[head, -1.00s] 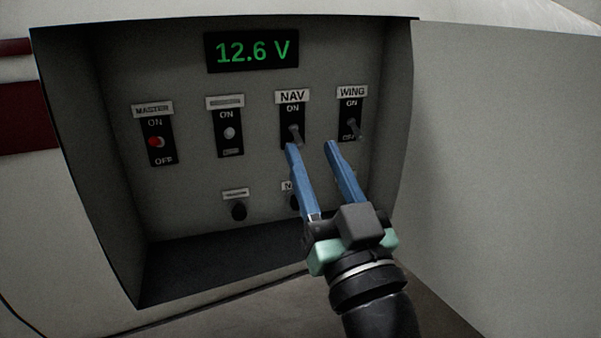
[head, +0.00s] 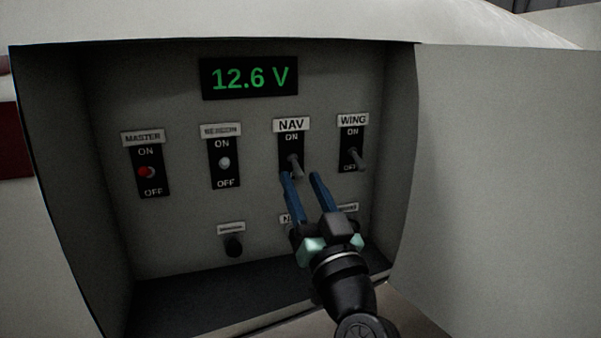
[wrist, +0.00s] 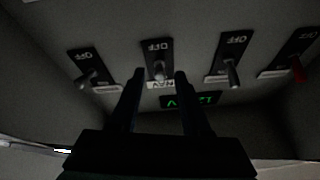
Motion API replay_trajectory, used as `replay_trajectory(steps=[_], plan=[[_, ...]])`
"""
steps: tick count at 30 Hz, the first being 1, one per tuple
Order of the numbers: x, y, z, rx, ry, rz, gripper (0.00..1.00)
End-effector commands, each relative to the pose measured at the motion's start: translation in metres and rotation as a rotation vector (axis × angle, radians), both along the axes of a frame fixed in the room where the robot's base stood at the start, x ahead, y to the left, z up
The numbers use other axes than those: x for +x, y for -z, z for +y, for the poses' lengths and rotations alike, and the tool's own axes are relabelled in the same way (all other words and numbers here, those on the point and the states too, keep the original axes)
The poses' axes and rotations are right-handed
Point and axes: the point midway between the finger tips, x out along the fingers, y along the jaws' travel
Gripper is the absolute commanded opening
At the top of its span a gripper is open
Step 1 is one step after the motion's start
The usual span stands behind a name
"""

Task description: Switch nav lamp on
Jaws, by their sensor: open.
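The NAV switch (head: 295,163) is a grey toggle lever on a black plate. In the wrist view, which is upside down, the NAV lever (wrist: 159,70) shows between the fingertips (wrist: 159,73). I cannot tell whether either finger touches it.
The WING switch (head: 355,158) is close on the right, its lever down. The beacon switch (head: 224,162) and red MASTER switch (head: 147,171) are to the left. A green display (head: 249,78) reads 12.6 V. Black knob (head: 234,246) below. The recess walls and right door (head: 500,180) bound the space.

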Motion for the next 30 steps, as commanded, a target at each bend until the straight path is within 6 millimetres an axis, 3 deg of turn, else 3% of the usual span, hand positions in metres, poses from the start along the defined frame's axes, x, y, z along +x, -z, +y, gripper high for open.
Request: replay_trajectory(steps=[6,15,23,30], plan=[[0.015,-0.006,0.005,0.001,-0.001,0.001,0.47],[0.016,-0.007,0.006,0.000,0.000,0.000,0.47],[0.016,-0.007,0.005,0.000,0.000,0.000,0.00],[0.016,-0.007,0.005,0.000,0.000,0.000,0.00]])
